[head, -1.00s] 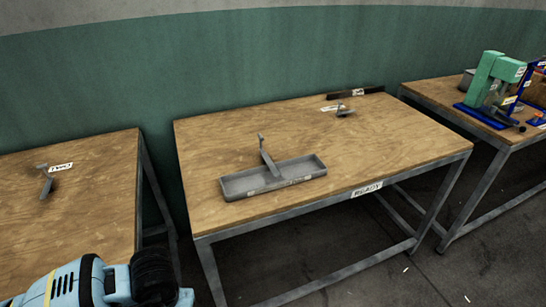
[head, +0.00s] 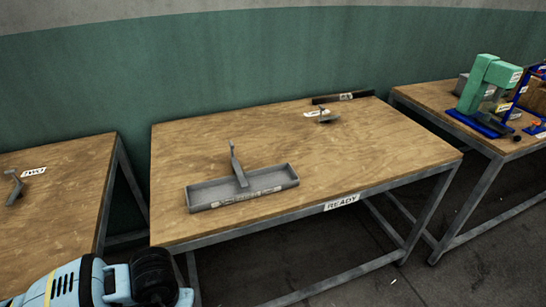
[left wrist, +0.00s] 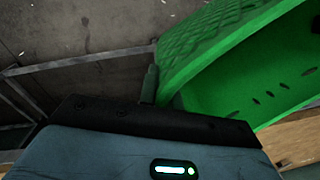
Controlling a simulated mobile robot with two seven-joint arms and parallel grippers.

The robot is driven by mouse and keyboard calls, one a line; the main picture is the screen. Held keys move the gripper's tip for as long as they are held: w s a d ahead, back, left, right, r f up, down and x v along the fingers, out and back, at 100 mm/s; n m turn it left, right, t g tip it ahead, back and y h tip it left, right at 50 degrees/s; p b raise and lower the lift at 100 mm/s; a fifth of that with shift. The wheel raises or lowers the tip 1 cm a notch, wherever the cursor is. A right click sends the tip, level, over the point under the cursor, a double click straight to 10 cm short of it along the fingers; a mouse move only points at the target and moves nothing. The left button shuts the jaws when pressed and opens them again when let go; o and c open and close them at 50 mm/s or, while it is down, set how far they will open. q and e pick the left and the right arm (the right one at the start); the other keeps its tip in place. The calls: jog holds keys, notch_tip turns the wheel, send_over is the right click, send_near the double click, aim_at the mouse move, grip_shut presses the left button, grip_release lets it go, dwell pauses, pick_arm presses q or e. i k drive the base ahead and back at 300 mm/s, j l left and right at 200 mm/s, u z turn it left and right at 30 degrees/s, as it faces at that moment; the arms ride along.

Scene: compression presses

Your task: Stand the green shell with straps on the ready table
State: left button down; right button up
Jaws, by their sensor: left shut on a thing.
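The green shell (left wrist: 240,55) fills the upper right of the left wrist view, tilted, with a ribbed outer side and a row of slots in its inner face. My left gripper (left wrist: 151,86) is shut on its edge; only one dark finger shows clearly. No straps can be made out on the visible part. The head view shows my light blue left arm at bottom left, but neither its gripper nor the shell. The ready table (head: 340,160), with a wooden top and a READY label, stands in the middle of the head view. My right gripper is out of view.
A grey tray with an upright post (head: 243,190) sits on the front left of the ready table. A small grey stand (head: 325,117) and a dark bar (head: 343,97) are at its back. Its middle and right are clear. A green press (head: 487,85) stands on the right table.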

aim_at(285, 148)
jog(key=i+l, duration=0.1)
jog(key=l, duration=0.25)
jog(key=i+l, duration=0.1)
jog(key=l, duration=0.25)
jog(key=i+l, duration=0.1)
jog(key=l, duration=0.2)
jog(key=i+l, duration=0.1)
jog(key=l, duration=0.25)
